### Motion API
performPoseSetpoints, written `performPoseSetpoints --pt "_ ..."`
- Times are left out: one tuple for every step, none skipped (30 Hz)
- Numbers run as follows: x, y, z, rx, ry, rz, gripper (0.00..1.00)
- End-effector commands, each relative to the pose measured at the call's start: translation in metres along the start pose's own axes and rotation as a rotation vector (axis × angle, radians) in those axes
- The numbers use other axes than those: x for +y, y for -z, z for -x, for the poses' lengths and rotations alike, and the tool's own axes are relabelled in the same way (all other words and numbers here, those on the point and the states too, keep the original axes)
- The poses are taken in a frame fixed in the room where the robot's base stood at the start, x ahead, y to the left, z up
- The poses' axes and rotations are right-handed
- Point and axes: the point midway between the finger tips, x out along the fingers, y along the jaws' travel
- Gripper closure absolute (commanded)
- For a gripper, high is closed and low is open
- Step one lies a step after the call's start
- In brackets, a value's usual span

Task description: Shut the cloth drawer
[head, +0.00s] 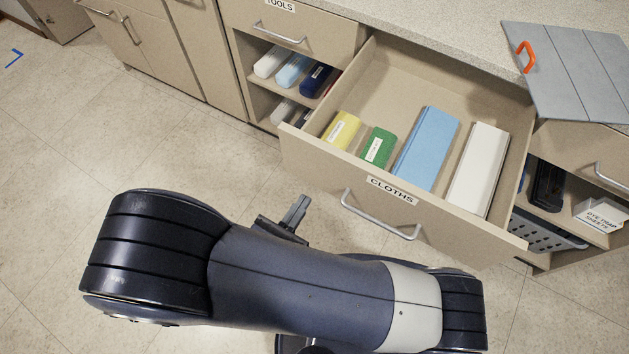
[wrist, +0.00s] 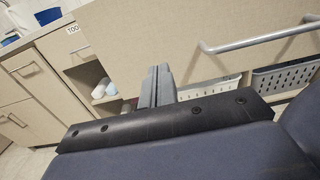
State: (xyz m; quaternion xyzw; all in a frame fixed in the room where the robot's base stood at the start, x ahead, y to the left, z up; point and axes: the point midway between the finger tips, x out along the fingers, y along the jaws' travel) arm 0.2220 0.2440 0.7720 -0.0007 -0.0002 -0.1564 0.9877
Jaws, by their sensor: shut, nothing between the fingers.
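The cloth drawer (head: 300,152), labelled CLOTHS, is pulled far out of the cabinet in the head view. It holds a yellow, a green, a light blue and a white folded cloth. Its silver bar handle (head: 380,217) is on the front panel. My gripper (head: 297,208) is shut and empty, left of the handle and apart from it in front of the drawer panel. In the wrist view my closed fingers (wrist: 157,75) point toward the beige drawer front (wrist: 140,40), with the handle (wrist: 255,40) to their right.
The TOOLS drawer (head: 310,30) is closed. Open shelves with boxes (head: 292,70) lie below it. A grey folded board with an orange handle (head: 570,70) lies on the counter at right. A grey basket (head: 540,232) stands under the drawer. The floor at left (head: 80,150) is clear.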

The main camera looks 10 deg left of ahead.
Motion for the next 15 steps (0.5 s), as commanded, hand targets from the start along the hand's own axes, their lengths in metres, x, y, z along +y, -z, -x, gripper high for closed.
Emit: performPoseSetpoints --pt "-0.001 -0.001 -0.01 -0.001 0.005 0.001 1.0" --pt "-0.001 -0.001 -0.015 -0.001 0.005 0.001 1.0" --pt "-0.001 0.0 -0.022 0.0 0.006 0.001 1.0" --pt "-0.001 0.0 -0.026 0.0 0.005 0.001 1.0" --pt "-0.001 0.0 -0.03 0.0 0.005 0.001 1.0" --pt "-0.001 0.0 -0.035 0.0 0.004 0.001 1.0" --pt "-0.001 0.0 -0.039 0.0 0.004 0.001 1.0" --pt "-0.001 0.0 -0.043 0.001 0.004 0.001 1.0" --pt "0.0 0.0 -0.046 0.0 0.003 0.0 1.0" --pt "0.0 0.0 -0.049 0.0 0.003 0.0 1.0" --pt "0.0 0.0 -0.051 0.0 0.003 0.0 1.0" --pt "0.0 0.0 -0.054 0.0 0.002 0.0 1.0" --pt "0.0 0.0 -0.056 0.0 0.002 0.0 1.0" --pt "0.0 0.0 -0.057 0.0 0.002 0.0 1.0" --pt "0.0 0.0 -0.058 0.0 0.001 0.0 1.0"
